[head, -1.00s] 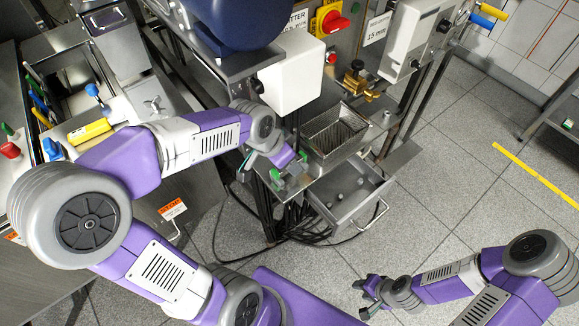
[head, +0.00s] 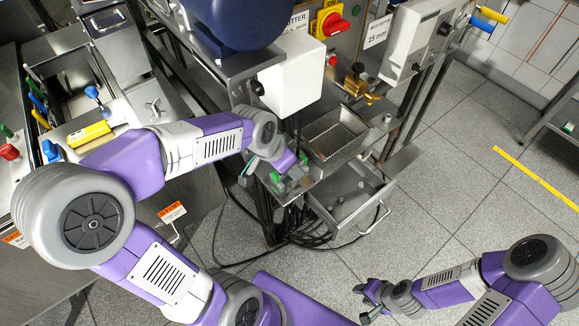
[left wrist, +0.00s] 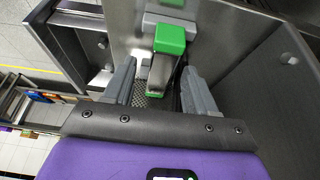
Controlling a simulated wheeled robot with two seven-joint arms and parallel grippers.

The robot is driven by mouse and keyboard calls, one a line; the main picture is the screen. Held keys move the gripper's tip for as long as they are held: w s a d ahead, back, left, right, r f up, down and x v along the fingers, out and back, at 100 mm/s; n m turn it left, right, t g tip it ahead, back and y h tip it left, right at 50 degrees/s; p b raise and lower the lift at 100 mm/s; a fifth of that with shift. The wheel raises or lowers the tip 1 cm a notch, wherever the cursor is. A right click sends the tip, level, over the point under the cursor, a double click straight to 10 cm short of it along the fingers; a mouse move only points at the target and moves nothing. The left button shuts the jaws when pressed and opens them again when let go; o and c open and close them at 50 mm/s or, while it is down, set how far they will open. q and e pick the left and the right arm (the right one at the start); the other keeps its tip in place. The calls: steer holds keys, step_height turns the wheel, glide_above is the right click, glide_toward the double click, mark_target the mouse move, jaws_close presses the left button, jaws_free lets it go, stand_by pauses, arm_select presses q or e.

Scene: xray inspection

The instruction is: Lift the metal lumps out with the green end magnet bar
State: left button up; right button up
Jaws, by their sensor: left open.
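The magnet bar has a bright green end (left wrist: 170,40) and a pale metal body, and in the left wrist view it stands between my open left fingers (left wrist: 158,84), with a gap on each side. In the head view, green parts (head: 277,181) show beside my left gripper (head: 285,177), which hides most of the bar. Small grey metal lumps (head: 361,185) lie in the pulled-out drawer (head: 372,205), right of my left gripper. My right gripper (head: 367,303) is open and empty over the floor at the lower right.
A perforated metal tray (head: 334,135) sits just behind the drawer. A white box (head: 291,78) and machine frame stand close above my left gripper. Dark cables (head: 300,228) hang below. A second green part (left wrist: 171,3) shows at the wrist view's top.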

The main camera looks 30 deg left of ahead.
arm_select(q)
jaws_close()
steer(key=shift+r, duration=0.1)
stand_by(0.3)
